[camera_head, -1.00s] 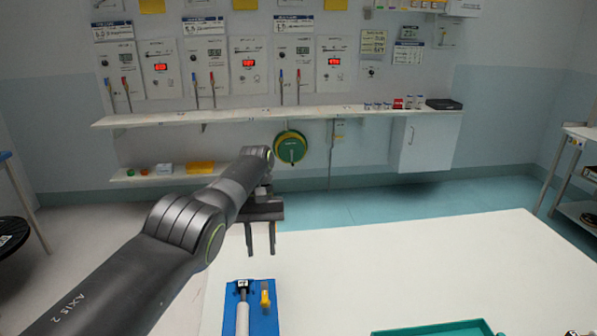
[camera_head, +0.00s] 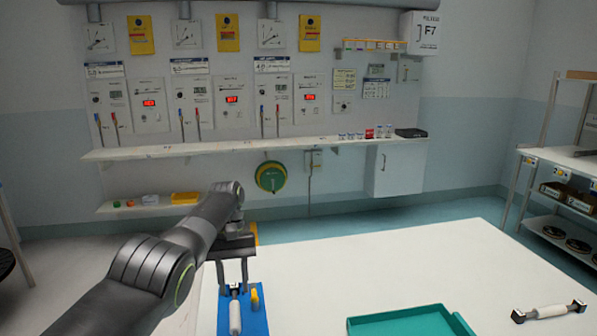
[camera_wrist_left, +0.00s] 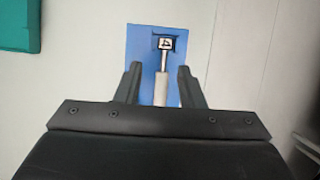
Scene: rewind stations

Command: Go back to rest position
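My left gripper (camera_head: 233,272) is over the left part of the white table (camera_head: 330,272), pointing down, with its two fingers apart. In the left wrist view the open fingers (camera_wrist_left: 158,82) show with a gap between them. Beyond them lies a blue tray (camera_wrist_left: 140,50) holding a spool-like tool with a white handle (camera_wrist_left: 160,88) and a metal shaft. The tool lines up with the gap; I cannot tell that the fingers touch it. In the head view the blue tray (camera_head: 258,318) also holds a yellow piece (camera_head: 255,298). My right gripper is not in view.
A green tray (camera_head: 410,322) stands at the table's front. A dumbbell-shaped roller (camera_head: 548,311) lies at the right. A wall shelf (camera_head: 260,146) with control panels is behind, and a shelf rack (camera_head: 565,160) stands at the right. The table's middle is clear.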

